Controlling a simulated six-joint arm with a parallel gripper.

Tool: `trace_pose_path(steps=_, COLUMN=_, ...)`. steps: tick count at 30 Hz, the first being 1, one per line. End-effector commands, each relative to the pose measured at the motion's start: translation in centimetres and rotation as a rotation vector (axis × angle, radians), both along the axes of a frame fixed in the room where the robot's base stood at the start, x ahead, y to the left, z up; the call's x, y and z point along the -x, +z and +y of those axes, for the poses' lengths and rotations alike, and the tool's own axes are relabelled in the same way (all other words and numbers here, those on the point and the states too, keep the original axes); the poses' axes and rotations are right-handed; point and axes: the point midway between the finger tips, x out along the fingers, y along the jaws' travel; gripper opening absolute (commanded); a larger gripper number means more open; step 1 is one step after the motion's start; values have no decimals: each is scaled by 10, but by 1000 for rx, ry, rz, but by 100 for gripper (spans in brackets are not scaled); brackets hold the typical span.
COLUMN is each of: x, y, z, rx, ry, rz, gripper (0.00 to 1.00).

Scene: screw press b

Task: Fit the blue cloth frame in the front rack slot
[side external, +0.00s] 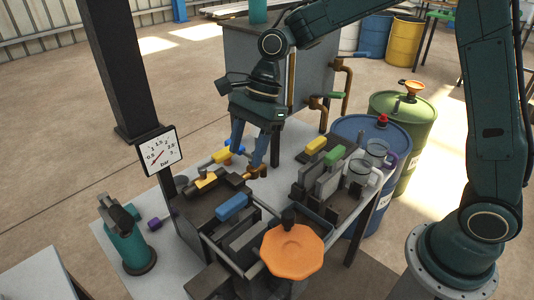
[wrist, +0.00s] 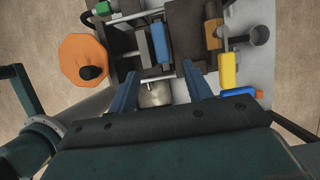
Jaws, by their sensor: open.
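The blue cloth frame shows as a blue bar (side external: 231,207) on top of the press, among dark plates behind the orange handwheel (side external: 291,250). The wrist view also shows the blue bar (wrist: 162,45), just beyond my fingertips. My gripper (side external: 241,160) is open and empty, pointing down above the bench behind the press; its two blue fingers are spread in the wrist view (wrist: 160,72). The rack (side external: 300,188) stands to the right of the press, holding upright dark frames with a yellow bar (side external: 316,145) and a green bar (side external: 334,157). The front slot cannot be made out clearly.
Two clear jugs (side external: 358,174) stand close right of the rack. A gauge (side external: 159,151) on a post and a teal pump (side external: 131,240) stand left. Yellow and blue parts (wrist: 228,70) lie behind the press. Blue and green drums (side external: 402,118) stand beyond the bench.

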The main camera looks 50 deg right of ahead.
Motion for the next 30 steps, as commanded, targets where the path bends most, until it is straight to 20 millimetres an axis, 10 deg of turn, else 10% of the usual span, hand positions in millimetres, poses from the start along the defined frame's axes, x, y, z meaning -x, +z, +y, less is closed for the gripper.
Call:
trace_pose_path(steps=14, x=-1, y=-10, z=5, rx=-4, ry=-9, rz=9, gripper=50)
trace_pose_path(steps=30, x=0, y=-71, z=30, rx=-2, ry=-8, rz=11, gripper=50)
